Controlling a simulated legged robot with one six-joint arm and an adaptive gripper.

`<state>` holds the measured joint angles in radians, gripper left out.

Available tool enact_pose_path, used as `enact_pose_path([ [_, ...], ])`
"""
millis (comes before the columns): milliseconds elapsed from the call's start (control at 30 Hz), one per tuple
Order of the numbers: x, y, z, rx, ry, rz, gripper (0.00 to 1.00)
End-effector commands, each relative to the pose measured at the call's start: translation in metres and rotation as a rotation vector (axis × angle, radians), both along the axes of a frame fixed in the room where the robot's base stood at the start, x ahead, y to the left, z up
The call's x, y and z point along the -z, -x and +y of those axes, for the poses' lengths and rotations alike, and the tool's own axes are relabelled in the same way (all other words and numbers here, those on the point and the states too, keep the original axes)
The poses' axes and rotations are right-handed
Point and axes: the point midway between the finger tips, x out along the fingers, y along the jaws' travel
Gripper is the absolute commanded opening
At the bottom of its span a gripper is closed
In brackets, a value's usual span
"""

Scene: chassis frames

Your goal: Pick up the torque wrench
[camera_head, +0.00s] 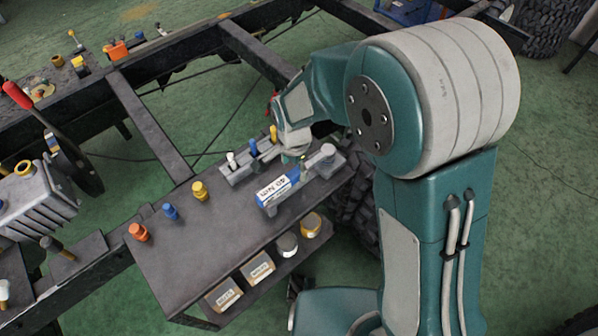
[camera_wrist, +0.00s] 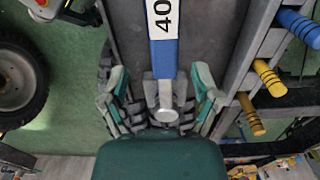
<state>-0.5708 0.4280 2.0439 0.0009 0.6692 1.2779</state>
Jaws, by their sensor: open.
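The torque wrench (camera_head: 276,191) lies on the dark bench top, with a blue body and a white label that reads 40 and a unit. In the wrist view the wrench (camera_wrist: 164,55) runs up the middle of the picture, and its grey end sits nearest me. My gripper (camera_wrist: 160,88) is open, with one green finger on each side of the wrench's lower end. The gap between the fingers and the wrench is visible on both sides. In the head view my gripper (camera_head: 297,150) is over the far right part of the bench, partly hidden by my arm.
A grey holder (camera_head: 238,172) with white, blue and yellow handles stands just left of the gripper. Yellow (camera_head: 199,191), blue (camera_head: 170,211) and orange (camera_head: 138,232) pegs stand along the bench's left edge. Several labelled containers (camera_head: 257,268) sit on the lower shelf. A dark chassis frame (camera_head: 148,120) lies behind.

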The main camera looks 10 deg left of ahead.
Motion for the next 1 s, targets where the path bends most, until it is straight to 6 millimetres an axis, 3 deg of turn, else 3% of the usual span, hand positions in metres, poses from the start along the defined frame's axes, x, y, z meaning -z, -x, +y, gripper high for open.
enact_pose_path([
  [300, 0.045, -0.003, 0.002, -0.001, 0.002, 0.003, 0.80],
  [633, 0.052, -0.004, 0.001, -0.001, -0.001, -0.001, 0.80],
  [800, 0.052, -0.004, 0.001, -0.001, 0.000, 0.000, 0.04],
  [833, 0.052, -0.004, 0.002, -0.001, 0.000, 0.000, 0.00],
  [1000, 0.052, -0.004, 0.002, -0.002, 0.000, -0.001, 0.00],
])
